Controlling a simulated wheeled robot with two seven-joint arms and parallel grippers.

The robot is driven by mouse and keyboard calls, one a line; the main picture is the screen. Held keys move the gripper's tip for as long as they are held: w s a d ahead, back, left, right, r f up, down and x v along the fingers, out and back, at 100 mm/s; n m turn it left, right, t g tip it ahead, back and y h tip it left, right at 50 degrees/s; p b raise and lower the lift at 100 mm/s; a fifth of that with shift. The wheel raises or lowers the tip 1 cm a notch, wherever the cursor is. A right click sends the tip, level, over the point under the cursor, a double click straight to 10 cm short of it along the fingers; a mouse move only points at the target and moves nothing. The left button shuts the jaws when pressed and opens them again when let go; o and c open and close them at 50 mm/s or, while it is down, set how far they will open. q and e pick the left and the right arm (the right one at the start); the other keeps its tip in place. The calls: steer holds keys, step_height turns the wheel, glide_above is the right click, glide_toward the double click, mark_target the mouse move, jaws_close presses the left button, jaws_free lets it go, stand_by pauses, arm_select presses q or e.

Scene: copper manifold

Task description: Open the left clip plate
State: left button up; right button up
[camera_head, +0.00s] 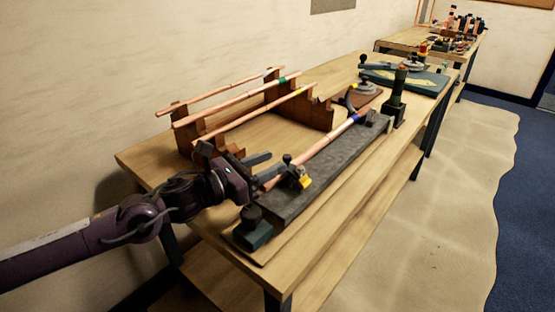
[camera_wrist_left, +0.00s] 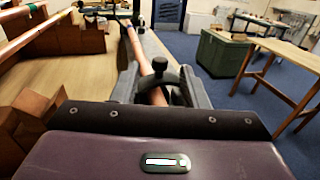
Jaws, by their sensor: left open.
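A copper pipe (camera_head: 325,147) with a blue band lies along a dark grey bed (camera_head: 330,168) on the bench. The left clip plate (camera_head: 297,174) sits at the pipe's near end, with a black knob on top and a yellow part beside it. My left gripper (camera_head: 273,168) is open right at this clip. In the left wrist view, the black knob (camera_wrist_left: 160,66) and the pipe (camera_wrist_left: 134,50) show between my two fingers (camera_wrist_left: 160,83); I cannot tell whether they touch it. The plate's hinge is hidden. My right gripper is not in view.
A wooden rack (camera_head: 308,107) with several copper pipes stands behind the bed, against the wall side. A dark upright tool (camera_head: 398,92) stands past the bed's far end. A green board (camera_head: 408,79) lies farther back. A dark knobbed block (camera_head: 252,229) sits at the near end.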

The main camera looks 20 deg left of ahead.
mark_target(289, 167)
arm_select(q)
steer(key=shift+x, duration=0.9)
steer(key=shift+w+d+p, duration=0.3)
steer(key=shift+w+d, duration=0.05)
steer(key=shift+c, duration=0.4)
jaws_close()
